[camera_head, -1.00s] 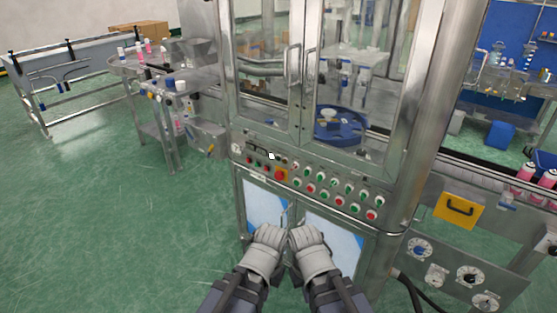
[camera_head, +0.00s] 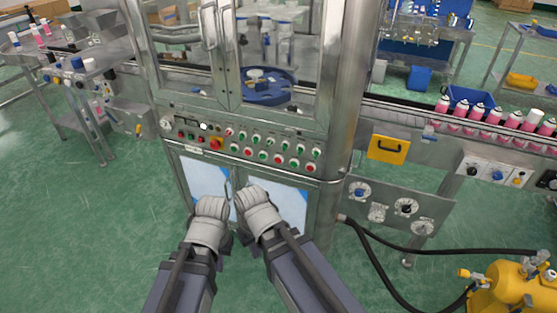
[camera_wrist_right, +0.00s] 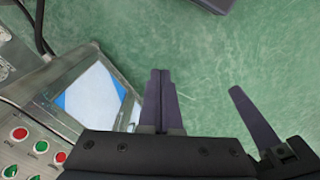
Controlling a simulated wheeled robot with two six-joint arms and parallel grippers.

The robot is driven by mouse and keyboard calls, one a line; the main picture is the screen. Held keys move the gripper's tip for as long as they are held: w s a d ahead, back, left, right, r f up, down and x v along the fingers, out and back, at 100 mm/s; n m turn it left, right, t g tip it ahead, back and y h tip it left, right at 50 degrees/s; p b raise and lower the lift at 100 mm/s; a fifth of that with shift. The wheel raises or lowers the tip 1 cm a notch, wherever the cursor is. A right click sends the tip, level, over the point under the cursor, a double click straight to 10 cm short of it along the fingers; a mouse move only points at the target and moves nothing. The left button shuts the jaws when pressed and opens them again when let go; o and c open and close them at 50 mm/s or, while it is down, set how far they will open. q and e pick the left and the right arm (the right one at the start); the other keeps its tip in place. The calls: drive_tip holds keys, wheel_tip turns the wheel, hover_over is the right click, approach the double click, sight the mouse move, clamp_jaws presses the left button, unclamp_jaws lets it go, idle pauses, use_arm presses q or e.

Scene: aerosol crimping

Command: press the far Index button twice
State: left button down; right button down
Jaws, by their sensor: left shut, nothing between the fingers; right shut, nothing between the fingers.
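The control panel (camera_head: 245,147) on the front of the steel cabinet has rows of green, red and white buttons. Their labels are too small to read, so I cannot tell which is the far Index button. My left gripper (camera_head: 212,206) is shut and empty in front of the cabinet's lower doors, below the panel. My right gripper (camera_head: 254,194) is shut and empty just right of it, slightly higher and close beside it. Neither touches a button. In the right wrist view the right gripper's fingers (camera_wrist_right: 160,98) are together, with panel buttons (camera_wrist_right: 41,147) at lower left.
Glass doors with handles stand above the panel; a blue round table (camera_head: 268,92) is behind them. A conveyor with pink cans (camera_head: 480,116) and a yellow handle plate (camera_head: 388,149) lie to the right. A yellow machine (camera_head: 510,287) with black hoses stands at lower right. Green floor is open at left.

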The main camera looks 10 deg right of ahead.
sight(294, 164)
drive_tip(key=w+a+f+m+t+y+b, duration=0.1)
drive_tip(key=w+f+t+y+b, duration=0.25)
drive_tip(key=w+b, duration=0.4)
drive_tip(key=w+f+m+t+y+b, duration=0.1)
drive_tip(key=w+f+t+y+b, duration=0.25)
drive_tip(key=w+b, duration=0.4)
drive_tip(key=w+d+m+t+h+b, duration=0.3)
drive_tip(key=w+d+m+t+b, duration=0.4)
drive_tip(key=w+d, duration=0.6)
drive_tip(key=d+t+b, duration=0.1)
drive_tip(key=d+b, duration=0.1)
drive_tip(key=d, duration=0.1)
drive_tip(key=shift+w+d+f+t+h, duration=0.15)
drive_tip(key=shift+w+d+t+h, duration=0.2)
drive_tip(key=shift+w+t+h, duration=0.05)
drive_tip(key=shift+w, duration=0.1)
drive_tip(key=w+d, duration=0.5)
drive_tip(key=w, duration=0.2)
drive_tip(key=shift+w, duration=0.1)
drive_tip(key=shift+w+d, duration=0.15)
drive_tip(key=shift+w, duration=0.15)
